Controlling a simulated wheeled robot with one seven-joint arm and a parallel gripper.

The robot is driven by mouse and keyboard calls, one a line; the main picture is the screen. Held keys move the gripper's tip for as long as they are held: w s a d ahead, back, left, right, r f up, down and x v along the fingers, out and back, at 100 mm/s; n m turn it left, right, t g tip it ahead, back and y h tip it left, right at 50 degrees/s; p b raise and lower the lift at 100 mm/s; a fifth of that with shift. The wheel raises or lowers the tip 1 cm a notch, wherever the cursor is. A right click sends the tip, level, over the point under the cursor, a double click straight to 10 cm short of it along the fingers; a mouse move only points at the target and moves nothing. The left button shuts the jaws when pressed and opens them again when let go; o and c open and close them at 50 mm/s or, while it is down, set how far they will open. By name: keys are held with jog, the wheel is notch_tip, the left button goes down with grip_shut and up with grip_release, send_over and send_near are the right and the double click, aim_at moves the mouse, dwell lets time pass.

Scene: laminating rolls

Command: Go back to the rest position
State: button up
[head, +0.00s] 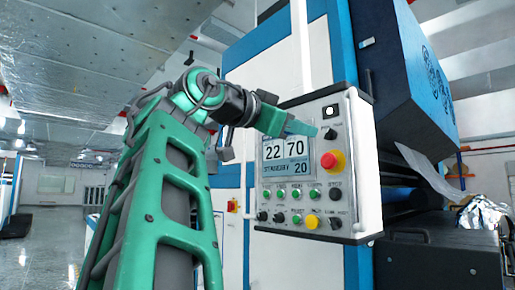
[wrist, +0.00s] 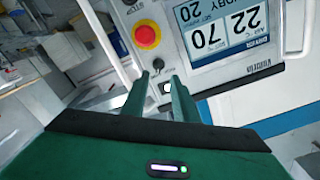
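My gripper (head: 308,129) is in front of the upper part of a control panel (head: 345,225), by the top of its screen (head: 287,158). In the wrist view the two green fingers of my gripper (wrist: 160,78) stand apart with nothing between them. The panel shows upside down there, with the screen (wrist: 225,30) at the upper right and the red emergency button (wrist: 147,36) to the left. I cannot tell whether the fingertips touch the panel. My green arm rises from the bottom of the head view.
The panel is fixed to a blue and white machine (head: 330,60). The red button (head: 332,161) and several small knobs stick out of its face. Rollers and a crumpled silvery sheet (head: 482,215) are at the right. Open floor (head: 40,255) lies at the left.

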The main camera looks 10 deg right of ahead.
jog(key=shift+v, duration=0.95)
